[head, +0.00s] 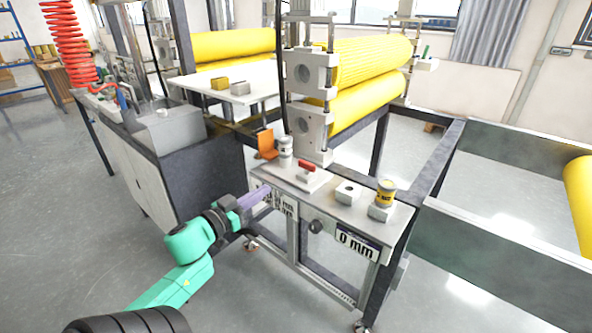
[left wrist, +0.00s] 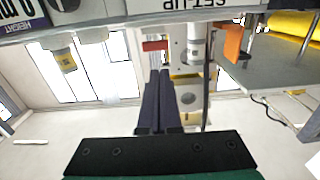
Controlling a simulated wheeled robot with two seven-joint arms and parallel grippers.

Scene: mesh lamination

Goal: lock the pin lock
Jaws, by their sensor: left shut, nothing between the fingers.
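My left gripper (head: 267,190) reaches in from the lower left to the front edge of the machine's light-coloured table, by the label plates. In the left wrist view its two dark fingers (left wrist: 160,74) are together with nothing between them. A small red part (head: 306,167) sits on a pale block on the table; it also shows in the left wrist view (left wrist: 155,45), beyond the fingertips and apart from them. An orange piece (head: 266,144) stands behind it to the left. I cannot tell for certain which part is the pin lock. My right gripper is not in view.
A yellow-labelled can (head: 385,192) stands on a block at the table's right, near a small white block (head: 347,192). A dark knob (head: 316,227) and a "0 mm" plate (head: 357,246) are on the front. Yellow rollers (head: 365,92) lie behind. The floor in front is clear.

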